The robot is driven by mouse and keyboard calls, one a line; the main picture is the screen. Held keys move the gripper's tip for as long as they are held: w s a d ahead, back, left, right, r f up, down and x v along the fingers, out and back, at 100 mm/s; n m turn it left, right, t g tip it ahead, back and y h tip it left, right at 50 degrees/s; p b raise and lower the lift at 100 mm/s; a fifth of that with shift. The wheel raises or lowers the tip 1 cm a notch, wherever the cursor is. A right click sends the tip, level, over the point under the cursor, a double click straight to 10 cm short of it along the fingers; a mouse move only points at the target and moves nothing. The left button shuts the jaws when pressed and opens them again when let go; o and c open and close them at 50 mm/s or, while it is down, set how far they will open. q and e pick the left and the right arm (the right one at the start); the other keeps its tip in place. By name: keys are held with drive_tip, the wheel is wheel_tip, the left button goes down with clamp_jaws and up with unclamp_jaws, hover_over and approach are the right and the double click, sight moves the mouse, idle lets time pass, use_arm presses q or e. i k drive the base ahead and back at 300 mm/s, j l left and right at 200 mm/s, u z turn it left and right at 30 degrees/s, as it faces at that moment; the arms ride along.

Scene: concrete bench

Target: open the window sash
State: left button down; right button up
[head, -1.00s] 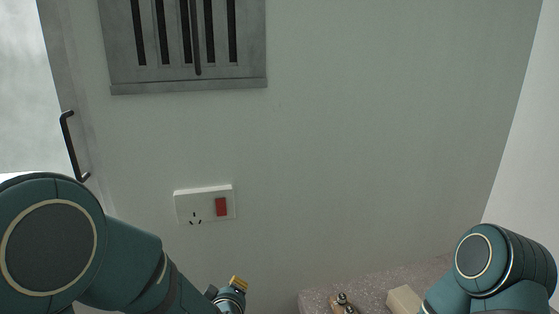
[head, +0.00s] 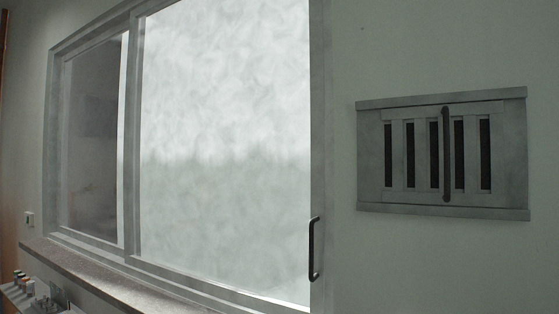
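The window sash (head: 225,150) is a large frosted pane in a grey frame, at the middle of the head view. A black bar handle (head: 311,249) stands upright on its right-hand stile. To its left is a narrower, darker section of the window (head: 92,140), with a bright vertical strip between it and the frosted pane. Neither of my grippers shows in the head view, so I cannot see where they are relative to the handle.
A grey slatted vent (head: 372,155) with a dark vertical bar is on the wall right of the window. A sill (head: 105,278) runs below the window. Small bottles (head: 20,277) stand on a ledge at lower left. A small wall plate (head: 29,219) is at far left.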

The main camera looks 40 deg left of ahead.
sight(260, 303)
drive_tip(key=u, duration=1.95)
